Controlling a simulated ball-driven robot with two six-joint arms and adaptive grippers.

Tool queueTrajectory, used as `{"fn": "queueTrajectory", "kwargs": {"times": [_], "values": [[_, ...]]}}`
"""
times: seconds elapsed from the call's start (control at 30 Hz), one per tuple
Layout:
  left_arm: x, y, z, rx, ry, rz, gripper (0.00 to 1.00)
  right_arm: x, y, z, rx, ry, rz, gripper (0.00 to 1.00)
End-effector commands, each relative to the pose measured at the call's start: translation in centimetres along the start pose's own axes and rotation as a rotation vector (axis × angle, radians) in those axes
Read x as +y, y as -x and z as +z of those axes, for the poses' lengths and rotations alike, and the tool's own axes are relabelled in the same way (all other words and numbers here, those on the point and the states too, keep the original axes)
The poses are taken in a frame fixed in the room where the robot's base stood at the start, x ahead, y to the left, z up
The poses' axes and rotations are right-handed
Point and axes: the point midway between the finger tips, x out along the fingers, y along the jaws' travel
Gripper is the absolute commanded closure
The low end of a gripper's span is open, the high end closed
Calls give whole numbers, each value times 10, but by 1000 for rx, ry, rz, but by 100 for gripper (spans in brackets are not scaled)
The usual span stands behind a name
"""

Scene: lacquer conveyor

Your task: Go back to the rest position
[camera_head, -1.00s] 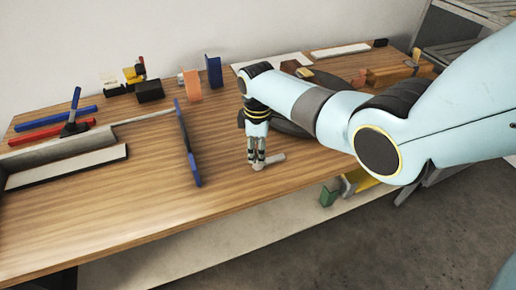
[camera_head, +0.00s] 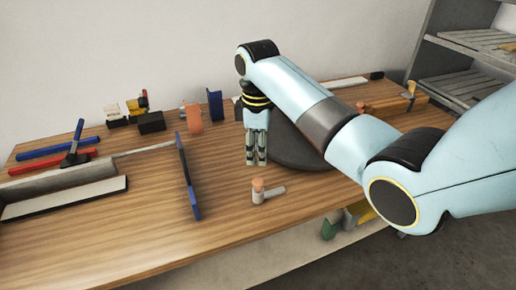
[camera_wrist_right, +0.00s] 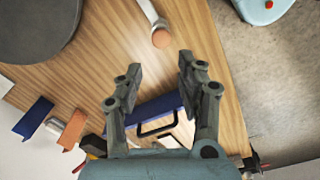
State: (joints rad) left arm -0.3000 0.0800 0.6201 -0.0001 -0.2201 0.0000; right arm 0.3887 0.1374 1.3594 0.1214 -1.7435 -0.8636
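My right gripper (camera_head: 256,164) hangs above the wooden table (camera_head: 110,225), fingers pointing down. In the right wrist view (camera_wrist_right: 157,78) its two fingers are apart with nothing between them. Below it, a small tool with an orange round knob (camera_head: 258,184) and a pale grey handle (camera_head: 273,192) rests on the table near the front edge. The knob also shows in the right wrist view (camera_wrist_right: 161,38), beyond the fingertips and apart from them. My left gripper is out of view.
A dark round disc (camera_head: 300,150) lies behind the arm. Orange (camera_head: 193,118) and blue (camera_head: 215,106) pieces and a black block (camera_head: 151,122) stand at the back. The front left of the table is clear.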

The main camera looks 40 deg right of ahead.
Motion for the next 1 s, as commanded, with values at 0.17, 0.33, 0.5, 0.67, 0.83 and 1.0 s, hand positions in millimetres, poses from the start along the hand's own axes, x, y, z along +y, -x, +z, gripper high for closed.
{"fn": "queueTrajectory", "kwargs": {"times": [0.17, 0.33, 0.5, 0.67, 0.83, 1.0], "values": [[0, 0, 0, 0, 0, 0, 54, 0, 0, 0, 0, 0, 0, 62], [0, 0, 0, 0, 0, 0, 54, 0, 0, 0, 0, 0, 0, 62], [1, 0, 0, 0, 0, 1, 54, -4, -3, 4, 1, -14, 6, 62], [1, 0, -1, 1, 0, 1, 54, -43, -18, 32, 20, -139, 58, 62], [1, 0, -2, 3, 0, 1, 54, -106, -14, 77, 83, -354, 135, 62], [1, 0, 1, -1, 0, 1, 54, -148, 4, 106, 141, -498, 171, 62]]}}
